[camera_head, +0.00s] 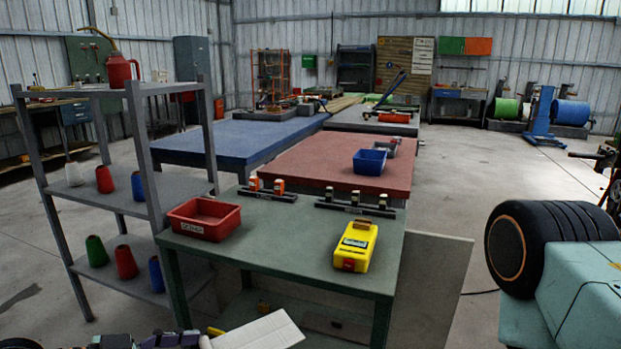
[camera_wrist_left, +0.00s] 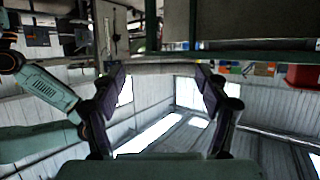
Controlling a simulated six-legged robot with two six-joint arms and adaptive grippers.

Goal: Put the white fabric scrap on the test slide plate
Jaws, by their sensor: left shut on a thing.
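My left gripper (camera_head: 160,341) shows at the bottom edge of the head view, mostly cut off. A flat white piece (camera_head: 262,333), which looks like the white fabric scrap, lies at its right, tilted and partly cut off by the frame edge. In the left wrist view my left gripper (camera_wrist_left: 162,72) has its dark fingers apart, with a pale grey band between their tips; it is shut on what appears to be the scrap. I cannot make out the test slide plate in either view. My right gripper is not in view.
A green table (camera_head: 290,240) ahead carries a red bin (camera_head: 204,219), a yellow device (camera_head: 355,246) and two dark racks. A grey shelf (camera_head: 110,212) with coloured cones stands left. Red and blue tables lie behind.

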